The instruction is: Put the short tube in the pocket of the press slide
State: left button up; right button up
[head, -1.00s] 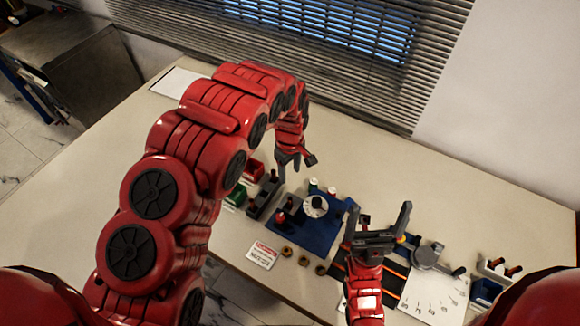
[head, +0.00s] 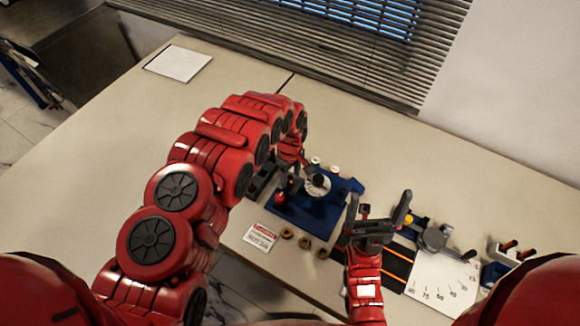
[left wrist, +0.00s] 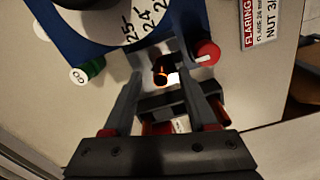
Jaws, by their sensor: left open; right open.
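My left gripper (head: 284,176) is open and low over the left part of the blue base (head: 330,216). In the left wrist view, its fingers (left wrist: 158,82) point at a small copper-coloured tube end (left wrist: 160,70) on a grey part of the rig. A dark block (left wrist: 180,104) shows between the fingers, with another copper-coloured piece (left wrist: 221,110) at its right end. I cannot tell which piece is the short tube, nor make out the slide's pocket. My right gripper (head: 378,212) is open and empty, above the table right of the blue base.
The base carries a dial (head: 317,184). A red knob (left wrist: 207,53) and a green knob (left wrist: 88,70) stand near my left fingers. Several brass nuts (head: 305,243) and a sign (head: 261,236) lie in front. A tube rack (head: 497,256) stands right.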

pick_arm(q)
jog(key=shift+f, duration=0.9)
grip_shut()
jog(key=shift+s+a, duration=0.1)
jog(key=shift+s, duration=0.05)
grip_release()
jog(key=shift+r, duration=0.15)
